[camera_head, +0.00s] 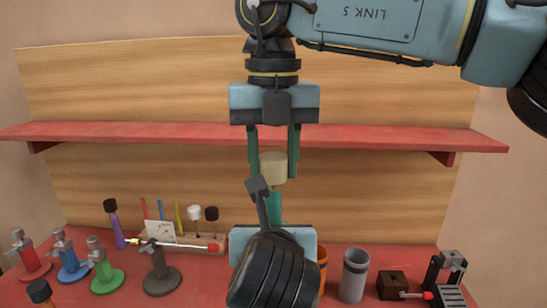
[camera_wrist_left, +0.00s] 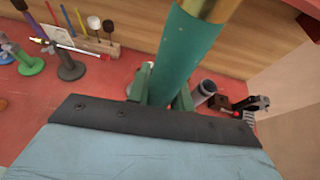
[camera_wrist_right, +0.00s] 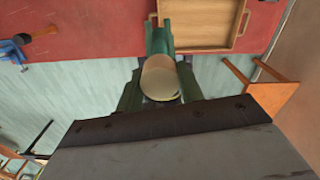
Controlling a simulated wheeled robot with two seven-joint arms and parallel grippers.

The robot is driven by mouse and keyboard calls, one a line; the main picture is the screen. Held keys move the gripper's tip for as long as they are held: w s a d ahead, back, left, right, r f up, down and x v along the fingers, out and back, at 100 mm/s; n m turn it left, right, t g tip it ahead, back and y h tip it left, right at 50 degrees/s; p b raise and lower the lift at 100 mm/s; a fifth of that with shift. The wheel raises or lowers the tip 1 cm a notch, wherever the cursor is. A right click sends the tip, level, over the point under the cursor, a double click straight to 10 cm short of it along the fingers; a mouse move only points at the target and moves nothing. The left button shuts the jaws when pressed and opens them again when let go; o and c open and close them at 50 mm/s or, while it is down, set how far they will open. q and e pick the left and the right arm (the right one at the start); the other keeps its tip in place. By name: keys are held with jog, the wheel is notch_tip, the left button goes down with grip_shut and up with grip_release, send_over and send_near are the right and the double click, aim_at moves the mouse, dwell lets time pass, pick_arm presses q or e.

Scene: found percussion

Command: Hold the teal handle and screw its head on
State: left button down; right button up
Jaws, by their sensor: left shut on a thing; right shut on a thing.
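The teal handle (camera_head: 275,207) stands upright in the middle of the head view. In the left wrist view the teal handle (camera_wrist_left: 183,55) carries a brass collar (camera_wrist_left: 212,6) at its upper end. My left gripper (camera_wrist_left: 165,82) is shut on the handle; my own dark arm link hides its fingers in the head view. The cream head (camera_head: 273,166) sits directly above the handle, in line with it. My right gripper (camera_head: 273,176) points down and is shut on this head, which also shows in the right wrist view (camera_wrist_right: 160,80). I cannot tell how far head and collar are engaged.
A red shelf (camera_head: 180,132) runs behind the right gripper.

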jog(key=m, duration=0.3)
jog(key=o, duration=1.2)
jog(key=shift+c, duration=0.2)
notch_tip(320, 180, up, 12)
